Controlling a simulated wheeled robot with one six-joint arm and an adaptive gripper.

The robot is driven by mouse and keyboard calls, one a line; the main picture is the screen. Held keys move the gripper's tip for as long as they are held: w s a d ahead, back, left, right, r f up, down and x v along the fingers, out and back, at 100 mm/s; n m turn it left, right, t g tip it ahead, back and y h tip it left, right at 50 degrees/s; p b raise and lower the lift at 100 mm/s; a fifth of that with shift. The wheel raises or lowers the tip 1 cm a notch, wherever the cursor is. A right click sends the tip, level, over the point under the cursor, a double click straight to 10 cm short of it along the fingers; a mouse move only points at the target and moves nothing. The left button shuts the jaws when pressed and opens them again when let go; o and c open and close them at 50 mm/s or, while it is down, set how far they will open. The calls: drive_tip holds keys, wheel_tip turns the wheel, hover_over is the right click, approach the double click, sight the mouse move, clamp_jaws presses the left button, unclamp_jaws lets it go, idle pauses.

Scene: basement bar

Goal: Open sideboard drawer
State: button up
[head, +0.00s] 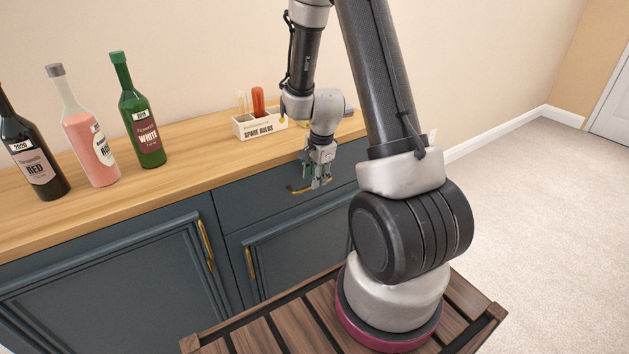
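The sideboard (110,257) is dark blue-grey with a wooden top. Its drawer (250,203) sits just under the top, above a cabinet door, and its front looks flush with the sideboard. The drawer's brass handle (298,190) is partly hidden by my gripper. My gripper (319,185) points down right at the handle, in front of the drawer face. I cannot tell whether its fingers are closed around the handle or only beside it.
Several bottles, including a green one (141,120), stand on the sideboard top at the left. A white box labelled "spare bulbs" (262,128) stands near my arm. Two cabinet doors with brass handles (205,243) are below. Open carpet (540,220) lies to the right.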

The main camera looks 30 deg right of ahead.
drive_tip(key=shift+w+f, duration=0.2)
drive_tip(key=shift+f, duration=0.95)
drive_tip(key=shift+c, duration=0.5)
clamp_jaws()
drive_tip(key=shift+s, duration=0.1)
